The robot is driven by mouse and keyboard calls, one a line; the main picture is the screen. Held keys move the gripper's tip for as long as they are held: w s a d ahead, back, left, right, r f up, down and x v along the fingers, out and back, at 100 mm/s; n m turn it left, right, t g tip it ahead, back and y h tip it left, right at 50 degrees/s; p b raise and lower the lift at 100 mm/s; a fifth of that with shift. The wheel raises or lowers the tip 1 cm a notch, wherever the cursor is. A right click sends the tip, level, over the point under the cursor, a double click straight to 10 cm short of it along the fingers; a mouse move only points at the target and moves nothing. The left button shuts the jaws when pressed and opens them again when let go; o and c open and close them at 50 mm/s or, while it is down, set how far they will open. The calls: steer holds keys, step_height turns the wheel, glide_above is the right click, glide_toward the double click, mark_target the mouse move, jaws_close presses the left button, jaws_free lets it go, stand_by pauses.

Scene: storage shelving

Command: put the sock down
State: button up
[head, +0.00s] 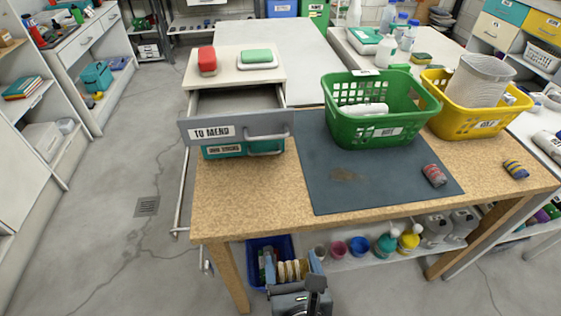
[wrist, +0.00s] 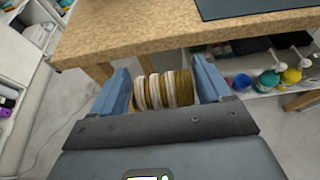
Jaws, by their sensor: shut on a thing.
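A rolled sock with brown and white stripes (head: 290,270) is held between the two blue fingers of my gripper (head: 292,266), low in front of the workbench. In the wrist view the sock (wrist: 163,90) fills the gap between the fingers (wrist: 163,84), and the bench edge lies beyond. On the bench, a grey drawer labelled TO MEND (head: 213,132) is pulled open above a teal drawer (head: 222,151). A green basket (head: 370,131) holds a white roll (head: 362,110). A yellow basket (head: 455,122) holds a grey-white mesh item (head: 478,82).
A red and grey roll (head: 434,175) lies on the dark mat (head: 345,155). A blue and yellow striped roll (head: 515,169) lies at the bench's right. A blue bin (head: 257,245) stands below. Bottles and pots line the lower shelf (head: 345,263). The bench's front left is clear.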

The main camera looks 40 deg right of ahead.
steer(key=b, duration=0.1)
glide_toward(275, 173)
steer(key=x, duration=0.4)
steer(key=shift+w+d+r, duration=0.1)
steer(key=shift+w+r, duration=0.2)
steer(key=shift+r, duration=0.05)
steer(key=w+d, duration=0.1)
steer(key=w+b, duration=0.1)
steer(key=w+d+b, duration=0.1)
steer(key=w, duration=0.1)
steer(key=shift+w+d, duration=0.1)
steer(key=shift+d, duration=0.2)
steer(key=shift+f+b, duration=0.2)
steer(key=shift+b, duration=0.2)
steer(key=shift+r, duration=0.15)
steer(key=o, duration=1)
steer(key=shift+c, duration=0.2)
